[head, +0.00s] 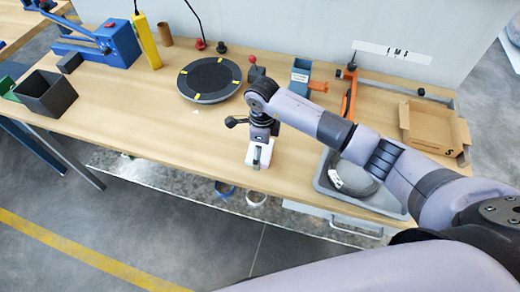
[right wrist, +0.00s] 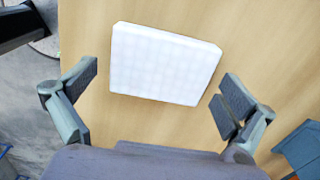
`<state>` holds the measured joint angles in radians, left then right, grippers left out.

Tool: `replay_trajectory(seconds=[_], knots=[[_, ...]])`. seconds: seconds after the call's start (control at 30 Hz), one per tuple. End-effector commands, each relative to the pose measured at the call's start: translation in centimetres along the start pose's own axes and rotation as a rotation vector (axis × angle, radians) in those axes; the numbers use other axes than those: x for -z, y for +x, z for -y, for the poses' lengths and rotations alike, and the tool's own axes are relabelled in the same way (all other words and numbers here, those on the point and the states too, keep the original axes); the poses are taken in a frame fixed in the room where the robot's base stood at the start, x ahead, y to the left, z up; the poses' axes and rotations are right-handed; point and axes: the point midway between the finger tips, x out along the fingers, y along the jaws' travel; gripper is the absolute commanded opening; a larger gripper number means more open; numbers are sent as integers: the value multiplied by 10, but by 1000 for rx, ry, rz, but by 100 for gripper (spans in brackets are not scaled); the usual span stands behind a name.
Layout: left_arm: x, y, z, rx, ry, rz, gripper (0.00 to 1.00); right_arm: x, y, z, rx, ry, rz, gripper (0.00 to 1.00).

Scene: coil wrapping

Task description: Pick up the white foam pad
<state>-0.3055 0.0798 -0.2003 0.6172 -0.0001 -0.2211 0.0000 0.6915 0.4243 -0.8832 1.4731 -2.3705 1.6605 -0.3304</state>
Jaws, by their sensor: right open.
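The white foam pad (right wrist: 164,65) lies flat on the wooden table in the right wrist view. It is a square block with a faint grid on top. My right gripper (right wrist: 160,92) is open above it, with one finger off the pad's left side and the other off its right side; neither appears to touch it. In the head view, a white patch of the pad (head: 260,150) shows around my right gripper (head: 259,158), which covers part of it near the table's front edge. My left gripper is not in view.
A round black turntable (head: 209,79) stands behind the pad. A grey tray (head: 376,198) sits to the right, with an open cardboard box (head: 432,126) beyond. A dark bin (head: 46,94) stands at the left. The table left of the pad is largely clear.

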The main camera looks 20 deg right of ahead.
Motion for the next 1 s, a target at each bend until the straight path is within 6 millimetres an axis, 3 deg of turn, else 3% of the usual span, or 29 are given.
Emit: replay_trajectory(seconds=[0.07,0.5,0.83,1.0], knots=[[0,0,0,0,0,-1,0,0,0,0,0,0,0,100],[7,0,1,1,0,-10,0,0,0,0,0,1,-1,71],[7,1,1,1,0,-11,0,0,-3,1,1,1,-1,70],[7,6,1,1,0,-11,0,0,-17,1,3,1,1,70]])
